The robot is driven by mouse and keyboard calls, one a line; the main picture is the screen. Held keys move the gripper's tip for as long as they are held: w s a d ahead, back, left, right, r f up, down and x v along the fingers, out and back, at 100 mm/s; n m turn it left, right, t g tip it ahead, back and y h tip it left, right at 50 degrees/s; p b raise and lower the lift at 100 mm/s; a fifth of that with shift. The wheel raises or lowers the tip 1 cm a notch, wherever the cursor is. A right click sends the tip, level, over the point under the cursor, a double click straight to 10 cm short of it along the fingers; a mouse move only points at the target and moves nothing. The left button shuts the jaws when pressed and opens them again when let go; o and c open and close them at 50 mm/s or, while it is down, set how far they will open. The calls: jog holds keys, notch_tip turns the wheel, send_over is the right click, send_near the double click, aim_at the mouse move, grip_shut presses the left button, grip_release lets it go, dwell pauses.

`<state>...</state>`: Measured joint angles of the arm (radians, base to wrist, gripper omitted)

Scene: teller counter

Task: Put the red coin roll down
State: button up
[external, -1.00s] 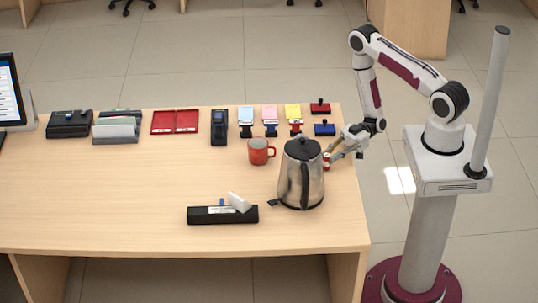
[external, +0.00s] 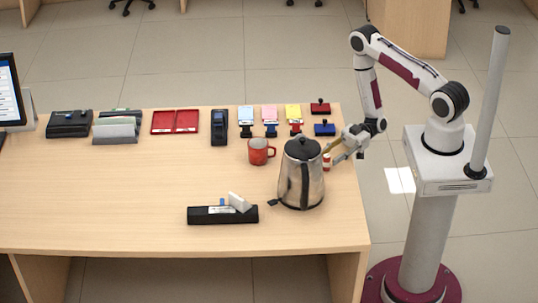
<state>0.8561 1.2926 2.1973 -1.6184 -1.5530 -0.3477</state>
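The red coin roll (external: 326,162), red with a pale band, stands upright on the desk just right of the steel kettle (external: 302,180). My gripper (external: 334,151) is low at the desk's right side, reaching in from the right. Its two fingers look spread apart, with the roll at their tips. The roll looks free of their grip, though the kettle's closeness and the small size make contact hard to judge.
A red mug (external: 259,152) stands left of the kettle. A black tape dispenser (external: 222,214) lies in front. Stamps and pads, including a blue one (external: 324,129), line the back right. The desk's (external: 120,190) left middle is clear.

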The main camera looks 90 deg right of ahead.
jog(key=shift+v, duration=3.65)
